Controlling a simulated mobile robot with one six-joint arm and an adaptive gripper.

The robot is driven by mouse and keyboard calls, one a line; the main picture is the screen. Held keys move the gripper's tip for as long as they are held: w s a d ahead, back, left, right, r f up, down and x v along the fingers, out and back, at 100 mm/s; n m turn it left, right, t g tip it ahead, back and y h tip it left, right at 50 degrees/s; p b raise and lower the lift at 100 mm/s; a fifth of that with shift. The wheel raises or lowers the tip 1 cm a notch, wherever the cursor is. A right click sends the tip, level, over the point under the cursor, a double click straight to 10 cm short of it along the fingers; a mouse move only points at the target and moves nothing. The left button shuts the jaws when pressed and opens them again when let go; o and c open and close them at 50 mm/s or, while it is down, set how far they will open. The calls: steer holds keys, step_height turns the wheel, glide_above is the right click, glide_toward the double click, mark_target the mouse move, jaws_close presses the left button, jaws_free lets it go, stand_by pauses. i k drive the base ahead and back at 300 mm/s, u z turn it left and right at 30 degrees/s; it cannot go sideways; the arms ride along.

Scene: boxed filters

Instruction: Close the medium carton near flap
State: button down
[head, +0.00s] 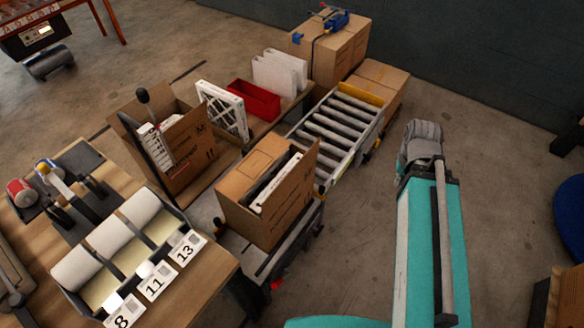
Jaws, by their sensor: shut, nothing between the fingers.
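A brown carton (241,214) stands on the near end of the roller conveyor, at the middle of the head view. I take it for the medium carton, but no label I can read confirms this. Its far-left top is covered by folded cardboard (252,164). Its near flap (296,184) stands up along the near-right side, so a gap stays open. A white framed filter (268,188) shows in that gap. My arm rises at the right, apart from the carton. My gripper is not visible in this view.
A second open carton (193,159) with white filters stands to the left. A red bin (254,100) and white panels are behind it. Rollers (335,122) lead back to closed boxes (340,55). A wooden bench with label rolls (128,243) is front left.

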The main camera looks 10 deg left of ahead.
mark_target(271, 203)
steer(key=z, duration=0.55)
steer(key=k, duration=0.85)
steer(key=u, duration=0.5)
